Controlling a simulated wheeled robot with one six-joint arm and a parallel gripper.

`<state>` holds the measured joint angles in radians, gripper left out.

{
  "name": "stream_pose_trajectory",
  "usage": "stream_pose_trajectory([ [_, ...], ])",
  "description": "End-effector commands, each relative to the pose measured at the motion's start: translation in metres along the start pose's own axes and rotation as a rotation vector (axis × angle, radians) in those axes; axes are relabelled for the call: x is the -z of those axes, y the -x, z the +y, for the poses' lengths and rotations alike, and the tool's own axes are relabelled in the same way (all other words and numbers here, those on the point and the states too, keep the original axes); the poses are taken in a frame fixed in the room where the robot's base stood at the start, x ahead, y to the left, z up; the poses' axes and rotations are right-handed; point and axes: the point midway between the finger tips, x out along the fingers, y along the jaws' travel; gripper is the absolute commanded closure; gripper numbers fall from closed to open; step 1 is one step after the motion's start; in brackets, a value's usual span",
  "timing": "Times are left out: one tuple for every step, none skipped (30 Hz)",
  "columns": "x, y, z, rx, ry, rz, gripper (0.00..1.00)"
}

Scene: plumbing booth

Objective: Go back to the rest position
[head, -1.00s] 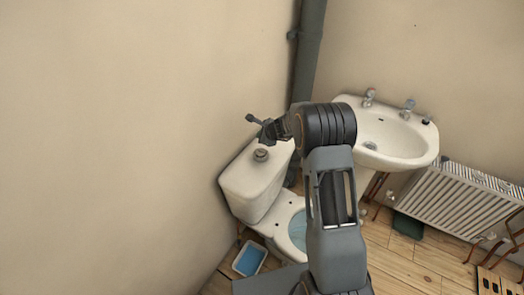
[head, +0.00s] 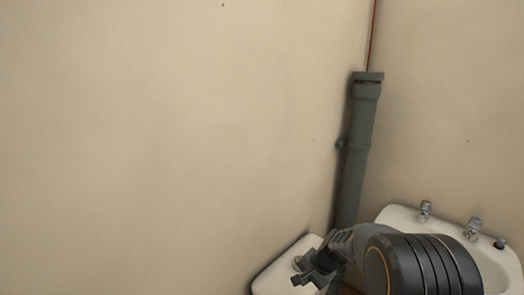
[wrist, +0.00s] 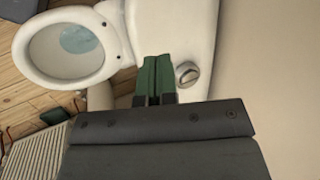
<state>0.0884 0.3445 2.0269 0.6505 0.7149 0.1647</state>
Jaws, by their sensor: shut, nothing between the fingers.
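My gripper (head: 308,279) is at the bottom of the head view, in front of the toilet cistern. In the wrist view my gripper (wrist: 154,62) shows its two green fingers side by side, shut with nothing between them. The fingers overlap the white cistern (wrist: 190,22) in that view, beside its round flush button (wrist: 187,74). I cannot tell the exact gap between the fingers and the cistern. My dark arm covers part of the cistern and basin in the head view.
A white basin (head: 398,214) with two taps stands at the lower right. A grey soil pipe (head: 355,160) runs up the corner. The toilet bowl (wrist: 70,45) is at the upper left of the wrist view, near a radiator (wrist: 37,152). The left wall is bare.

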Motion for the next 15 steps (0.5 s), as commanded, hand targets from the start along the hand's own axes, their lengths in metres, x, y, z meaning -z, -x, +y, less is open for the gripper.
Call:
stream_pose_trajectory([
  [-0.018, 0.017, 0.009, -0.041, 0.103, -0.002, 1.00],
  [-0.027, 0.026, 0.015, -0.069, 0.162, -0.004, 1.00],
  [-0.040, 0.037, 0.024, -0.105, 0.237, -0.006, 1.00],
  [-0.048, 0.045, 0.030, -0.131, 0.291, -0.006, 1.00],
  [-0.056, 0.054, 0.037, -0.157, 0.342, -0.005, 1.00],
  [-0.066, 0.064, 0.045, -0.190, 0.407, -0.001, 1.00],
  [-0.073, 0.072, 0.052, -0.214, 0.452, 0.003, 1.00],
  [-0.080, 0.079, 0.058, -0.236, 0.495, 0.010, 1.00],
  [-0.088, 0.088, 0.066, -0.265, 0.548, 0.019, 1.00],
  [-0.093, 0.095, 0.071, -0.285, 0.583, 0.028, 1.00],
  [-0.098, 0.101, 0.076, -0.304, 0.615, 0.038, 1.00],
  [-0.104, 0.109, 0.083, -0.325, 0.653, 0.054, 1.00],
  [-0.109, 0.114, 0.087, -0.339, 0.677, 0.066, 1.00],
  [-0.112, 0.119, 0.090, -0.350, 0.698, 0.079, 1.00],
  [-0.117, 0.125, 0.094, -0.361, 0.721, 0.100, 1.00],
])
